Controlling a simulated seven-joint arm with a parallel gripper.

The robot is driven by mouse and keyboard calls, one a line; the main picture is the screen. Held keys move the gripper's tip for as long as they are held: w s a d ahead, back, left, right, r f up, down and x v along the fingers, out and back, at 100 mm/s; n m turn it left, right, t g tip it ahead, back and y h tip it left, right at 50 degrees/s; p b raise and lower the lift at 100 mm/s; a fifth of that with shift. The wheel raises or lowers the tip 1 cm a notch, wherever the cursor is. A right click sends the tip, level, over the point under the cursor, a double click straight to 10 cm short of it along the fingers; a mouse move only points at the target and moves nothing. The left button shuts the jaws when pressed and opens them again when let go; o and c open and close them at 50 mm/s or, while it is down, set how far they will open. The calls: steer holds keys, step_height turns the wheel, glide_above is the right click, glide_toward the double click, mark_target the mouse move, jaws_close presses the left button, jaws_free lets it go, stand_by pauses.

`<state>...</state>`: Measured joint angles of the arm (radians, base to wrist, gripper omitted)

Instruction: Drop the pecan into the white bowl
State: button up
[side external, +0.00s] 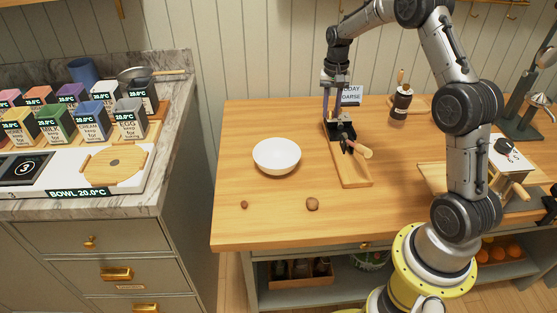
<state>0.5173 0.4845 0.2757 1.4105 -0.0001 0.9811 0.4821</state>
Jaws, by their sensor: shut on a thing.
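The white bowl (277,156) stands upright on the wooden table, and its inside looks empty. Two brown nuts lie apart on the table in front of it: a small one (244,205) at the left and a larger, rounder one (312,204) to its right. I cannot tell for sure which is the pecan. My gripper (346,148) points down over a wooden board, to the right of the bowl. It appears shut on a wooden-handled tool (364,152); the grip itself is small and partly hidden by the dark fingers.
The wooden board (356,180) lies below my gripper. A dark jar (400,102) stands behind, and a box with a handle (506,163) stands at the right. A counter with several cartons (128,118) is at the left. The table's front left is mostly clear.

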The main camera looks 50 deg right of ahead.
steer(key=w+a+r+n, duration=0.1)
steer(key=w+a, duration=0.2)
steer(key=a, duration=0.5)
steer(key=w+a+n, duration=0.1)
steer(key=w+a, duration=0.1)
steer(key=a, duration=0.6)
steer(key=shift+w+a+f, duration=0.15)
steer(key=shift+a+f, duration=0.05)
steer(key=shift+f, duration=1.3)
steer(key=shift+w+a+f, duration=0.1)
steer(key=shift+a+f, duration=0.05)
steer(key=shift+f, duration=1.3)
steer(key=o, duration=1)
steer(key=shift+r, duration=0.15)
step_height(320, 180, up, 14)
steer(key=shift+f, duration=0.2)
steer(key=shift+a, duration=0.1)
